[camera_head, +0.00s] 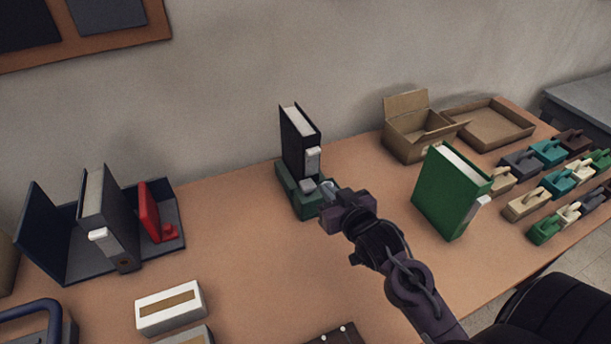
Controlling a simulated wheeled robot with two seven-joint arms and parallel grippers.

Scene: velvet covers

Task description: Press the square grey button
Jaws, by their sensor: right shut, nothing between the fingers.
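The square grey button (307,185) is a small light block on top of a green base (287,188) near the middle of the table. A black book-like binder (295,143) stands upright at the back of that base. My right gripper (328,188) is shut and empty, with its tips right beside the button on its right side. I cannot tell whether the tips touch it. My right arm comes in from the lower right. My left gripper is not in view.
A green binder (446,195) stands right of my arm. Behind it are an open cardboard box (415,135) and a shallow tray (521,124). Several small handled blocks (527,204) fill the right end. Binders in a dark holder (45,237) stand left; a white box (171,307) lies in front.

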